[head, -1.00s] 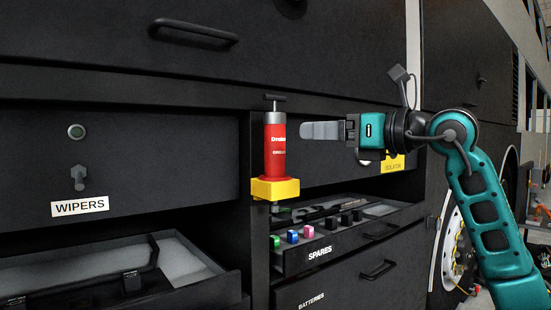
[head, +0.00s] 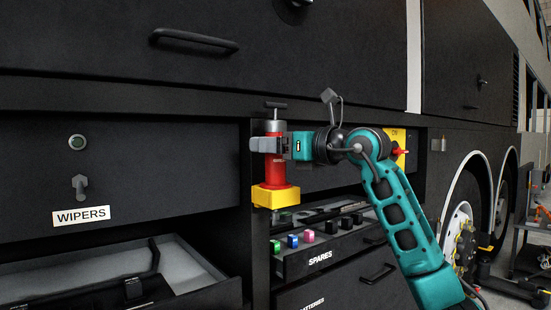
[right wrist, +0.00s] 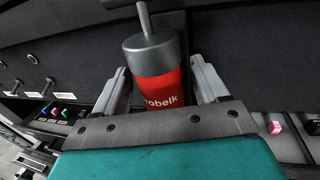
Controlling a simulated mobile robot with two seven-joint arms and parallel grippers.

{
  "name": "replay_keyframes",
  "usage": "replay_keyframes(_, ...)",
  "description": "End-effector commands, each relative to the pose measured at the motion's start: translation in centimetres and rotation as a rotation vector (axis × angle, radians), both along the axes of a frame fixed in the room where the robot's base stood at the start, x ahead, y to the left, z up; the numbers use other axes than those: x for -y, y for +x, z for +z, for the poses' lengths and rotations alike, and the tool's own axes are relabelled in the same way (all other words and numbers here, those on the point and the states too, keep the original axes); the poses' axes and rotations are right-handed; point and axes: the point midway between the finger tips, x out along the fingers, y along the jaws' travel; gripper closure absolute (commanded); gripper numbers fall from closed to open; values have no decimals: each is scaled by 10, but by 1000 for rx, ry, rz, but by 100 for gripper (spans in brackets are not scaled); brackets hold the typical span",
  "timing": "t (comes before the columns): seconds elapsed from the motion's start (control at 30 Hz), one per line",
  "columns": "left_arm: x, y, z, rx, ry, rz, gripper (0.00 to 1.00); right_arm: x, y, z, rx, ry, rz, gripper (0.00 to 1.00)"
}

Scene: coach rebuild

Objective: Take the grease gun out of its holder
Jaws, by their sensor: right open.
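The grease gun (head: 275,172) is a red cylinder with a grey cap and a dark T-handle on top. It stands upright in its yellow holder (head: 276,195) on the dark post between the drawers. My right gripper (head: 266,145) is at the upper part of the red body, its fingers on either side. In the right wrist view the grease gun (right wrist: 160,85) stands between the two open fingers, with a gap visible beside them. The lower part of the gun is hidden there by the gripper body. My left gripper is in neither view.
An open SPARES drawer (head: 320,260) with small coloured items juts out below right of the holder. An open drawer (head: 205,286) lies at lower left under the WIPERS panel (head: 81,216). A yellow isolator plate (head: 398,147) with a red switch is behind my right arm.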

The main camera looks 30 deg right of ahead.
Motion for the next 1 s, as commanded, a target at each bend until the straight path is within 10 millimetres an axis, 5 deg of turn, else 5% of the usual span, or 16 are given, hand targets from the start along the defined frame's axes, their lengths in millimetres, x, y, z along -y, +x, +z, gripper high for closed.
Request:
replay_keyframes(0.17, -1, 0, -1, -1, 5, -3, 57, 0, 0, 0, 0, 0, 0, 29)
replay_keyframes(0.77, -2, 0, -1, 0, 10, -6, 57, 0, 0, 0, 0, 0, 0, 86)
replay_keyframes(1.0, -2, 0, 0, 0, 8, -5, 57, 1, -1, 2, 5, 1, -1, 88)
